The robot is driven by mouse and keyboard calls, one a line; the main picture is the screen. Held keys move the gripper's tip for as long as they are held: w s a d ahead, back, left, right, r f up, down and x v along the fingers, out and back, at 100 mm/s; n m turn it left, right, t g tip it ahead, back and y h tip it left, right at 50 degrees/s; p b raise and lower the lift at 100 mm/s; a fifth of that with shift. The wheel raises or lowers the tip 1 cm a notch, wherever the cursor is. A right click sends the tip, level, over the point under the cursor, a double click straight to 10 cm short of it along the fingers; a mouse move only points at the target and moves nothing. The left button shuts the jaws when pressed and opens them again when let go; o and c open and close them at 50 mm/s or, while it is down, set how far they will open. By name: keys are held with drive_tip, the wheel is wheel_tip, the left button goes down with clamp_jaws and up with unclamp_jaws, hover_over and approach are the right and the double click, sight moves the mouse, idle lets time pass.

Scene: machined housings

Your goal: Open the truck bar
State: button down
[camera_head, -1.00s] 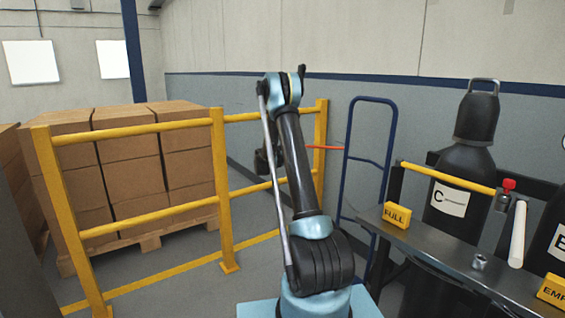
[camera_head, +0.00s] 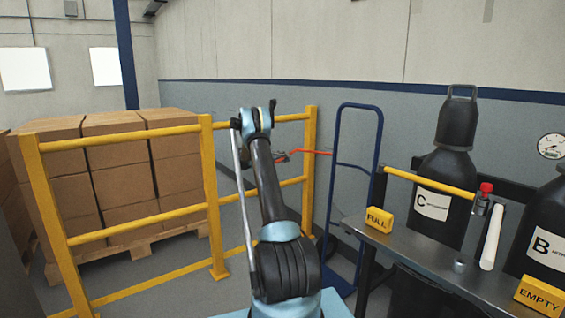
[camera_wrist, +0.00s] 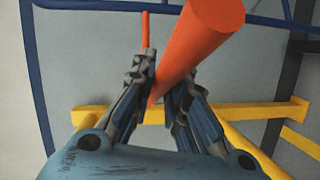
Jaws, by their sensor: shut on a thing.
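The truck bar is a thin orange-red bar (camera_head: 315,152) reaching left from the blue hand truck (camera_head: 377,150) in the head view. My gripper (camera_head: 283,157) is at the bar's left end, small and partly hidden by my arm. In the wrist view the orange bar (camera_wrist: 205,35) runs large between the fingers of my gripper (camera_wrist: 163,82), which are shut on it. A thinner orange piece (camera_wrist: 145,30) shows beyond the left finger. The hand truck's blue frame (camera_wrist: 38,90) curves along the left and top. The bar's far joint is unclear.
A yellow guard rail (camera_head: 207,190) stands left of and behind my arm, with stacked cartons (camera_head: 125,170) beyond it. At right a dark rack holds gas cylinders (camera_head: 440,170), a yellow bar (camera_head: 430,182) and FULL and EMPTY blocks. A grey wall stands behind the truck.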

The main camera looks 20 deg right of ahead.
drive_tip(key=shift+w+a+f, duration=0.1)
drive_tip(key=shift+w+a, duration=0.05)
drive_tip(key=shift+a, duration=0.1)
drive_tip(key=c, duration=1.6)
unclamp_jaws()
drive_tip(key=shift+a, duration=0.1)
drive_tip(key=shift+o, duration=0.2)
drive_tip(key=shift+d, duration=0.2)
drive_tip(key=shift+a, duration=0.1)
drive_tip(key=a+r, duration=0.1)
drive_tip(key=a, duration=1.1)
drive_tip(key=shift+r, duration=0.25)
